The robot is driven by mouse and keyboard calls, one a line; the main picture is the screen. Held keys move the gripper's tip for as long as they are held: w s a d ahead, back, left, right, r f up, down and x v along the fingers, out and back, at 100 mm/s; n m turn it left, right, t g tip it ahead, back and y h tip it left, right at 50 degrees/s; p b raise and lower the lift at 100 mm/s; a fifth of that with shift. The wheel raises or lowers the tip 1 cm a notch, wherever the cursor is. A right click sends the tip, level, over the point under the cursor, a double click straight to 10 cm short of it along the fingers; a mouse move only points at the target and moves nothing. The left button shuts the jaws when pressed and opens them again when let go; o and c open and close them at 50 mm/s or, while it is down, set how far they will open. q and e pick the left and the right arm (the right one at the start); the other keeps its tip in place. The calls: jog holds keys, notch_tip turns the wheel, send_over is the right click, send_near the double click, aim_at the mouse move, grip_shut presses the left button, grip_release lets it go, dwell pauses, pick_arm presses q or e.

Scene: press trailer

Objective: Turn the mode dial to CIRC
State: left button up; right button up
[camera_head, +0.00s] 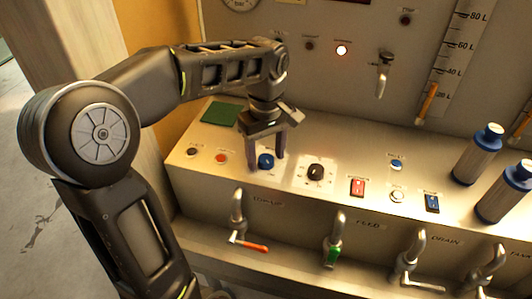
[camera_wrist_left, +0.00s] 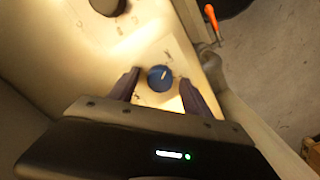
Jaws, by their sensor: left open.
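My left gripper (camera_head: 267,156) points down over the sloped console, its two fingers open on either side of a blue round dial (camera_head: 265,161). In the left wrist view the blue dial (camera_wrist_left: 160,78) sits between the fingertips, with a pale pointer line on its top. I see no finger pressed against it. A black dial (camera_head: 316,172) stands to the right on a pale plate; a dark knob (camera_wrist_left: 107,4) shows at the top of the left wrist view. The lettering by the dials is too small to read, so I cannot tell which is marked CIRC. My right gripper is out of view.
A red switch (camera_head: 357,187) and a blue switch (camera_head: 432,203) lie to the right. Valve handles, one orange (camera_head: 250,246) and one green (camera_head: 332,256), line the front below. Two blue-capped cylinders (camera_head: 478,154) stand at the right. A green pad (camera_head: 221,114) lies behind the gripper.

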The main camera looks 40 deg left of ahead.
aim_at(266, 158)
pick_arm(q)
jog(key=shift+r, duration=0.1)
notch_tip(266, 158, up, 4)
jog(key=shift+r, duration=0.15)
notch_tip(266, 158, up, 3)
jog(key=shift+f+p, duration=0.1)
jog(key=shift+p, duration=0.85)
jog(key=shift+r, duration=0.35)
jog(key=shift+f, duration=0.1)
